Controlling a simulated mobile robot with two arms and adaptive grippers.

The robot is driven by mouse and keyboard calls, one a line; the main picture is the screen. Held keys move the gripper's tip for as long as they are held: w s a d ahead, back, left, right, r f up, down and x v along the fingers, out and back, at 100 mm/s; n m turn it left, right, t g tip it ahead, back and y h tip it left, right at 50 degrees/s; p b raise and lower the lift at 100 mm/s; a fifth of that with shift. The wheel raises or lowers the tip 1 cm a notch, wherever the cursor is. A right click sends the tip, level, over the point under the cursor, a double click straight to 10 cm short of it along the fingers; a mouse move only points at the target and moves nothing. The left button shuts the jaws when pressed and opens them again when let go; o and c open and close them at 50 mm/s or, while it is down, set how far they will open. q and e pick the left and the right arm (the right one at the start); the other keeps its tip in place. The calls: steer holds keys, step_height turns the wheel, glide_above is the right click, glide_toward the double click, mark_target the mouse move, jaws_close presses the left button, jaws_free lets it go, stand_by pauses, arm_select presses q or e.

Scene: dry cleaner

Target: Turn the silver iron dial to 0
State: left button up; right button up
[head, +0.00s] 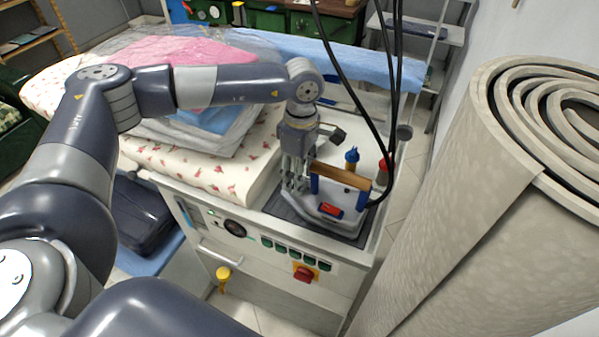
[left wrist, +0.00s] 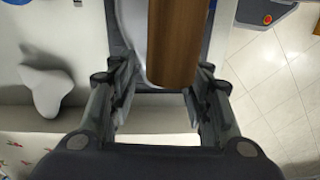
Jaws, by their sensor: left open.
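The silver iron (head: 348,212) sits on a dark pad (head: 278,207) at the front right of the ironing station. It has a brown wooden handle (head: 342,176) on blue supports and a red part (head: 331,210) on its body. I cannot make out a dial on it. My left gripper (head: 292,184) points down just left of the handle. In the left wrist view the wooden handle (left wrist: 178,40) shows between the spread fingers (left wrist: 157,98), which are open; I cannot tell whether they touch the iron. My right gripper is not in view.
A floral padded board (head: 215,175) lies left. The station's front has a red knob (head: 303,274). A rolled carpet (head: 470,190) stands close on the right.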

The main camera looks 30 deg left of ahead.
arm_select(q)
steer(key=shift+f, duration=0.2)
steer(key=shift+c, duration=0.2)
jaws_close()
steer(key=shift+f+n+b, duration=0.15)
steer(key=shift+n+b, duration=0.25)
steer(key=shift+n, duration=0.1)
steer(key=shift+o, duration=0.2)
jaws_free()
